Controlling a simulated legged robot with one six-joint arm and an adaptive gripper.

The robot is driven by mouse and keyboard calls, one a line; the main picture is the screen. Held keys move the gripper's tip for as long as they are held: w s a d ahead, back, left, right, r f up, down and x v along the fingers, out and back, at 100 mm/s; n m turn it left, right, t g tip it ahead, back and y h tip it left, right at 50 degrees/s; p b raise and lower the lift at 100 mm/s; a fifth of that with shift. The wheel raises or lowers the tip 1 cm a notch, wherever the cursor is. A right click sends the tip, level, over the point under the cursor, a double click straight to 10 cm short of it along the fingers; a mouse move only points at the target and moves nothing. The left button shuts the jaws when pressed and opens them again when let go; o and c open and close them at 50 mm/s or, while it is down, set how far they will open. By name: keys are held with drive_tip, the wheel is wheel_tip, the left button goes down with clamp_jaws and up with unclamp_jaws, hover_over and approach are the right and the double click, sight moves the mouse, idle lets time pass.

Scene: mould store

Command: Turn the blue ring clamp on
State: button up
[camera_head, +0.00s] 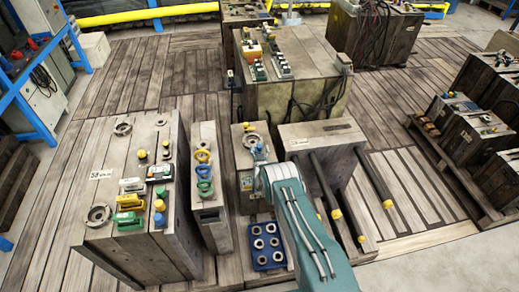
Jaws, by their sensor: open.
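A blue ring clamp (203,171) sits on top of the narrow upright mould block (209,220) left of centre. A yellow ring-like part (203,156) lies just behind it and a green one (205,188) just in front. My teal arm reaches up from the bottom edge and hides part of that neighbouring block.
A wide mould block (130,245) with coloured handles and rings stands on the left. A blue tray (258,266) of round parts lies low, left of my arm. A block with dark rods (322,133) stands right. Plank flooring (420,190) at right is mostly clear.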

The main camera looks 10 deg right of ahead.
drive_tip(key=shift+w+d, duration=0.15)
drive_tip(key=shift+c, duration=0.6)
drive_tip(key=shift+a, duration=0.25)
clamp_jaws()
drive_tip(key=shift+r+m+h, duration=0.1)
drive_tip(key=shift+m+h, duration=0.2)
drive_tip(key=shift+h, duration=0.1)
drive_tip(key=shift+a+m+h, duration=0.1)
drive_tip(key=shift+m+h, duration=0.4)
drive_tip(key=shift+h, duration=0.3)
drive_tip(key=shift+o, duration=0.6)
unclamp_jaws()
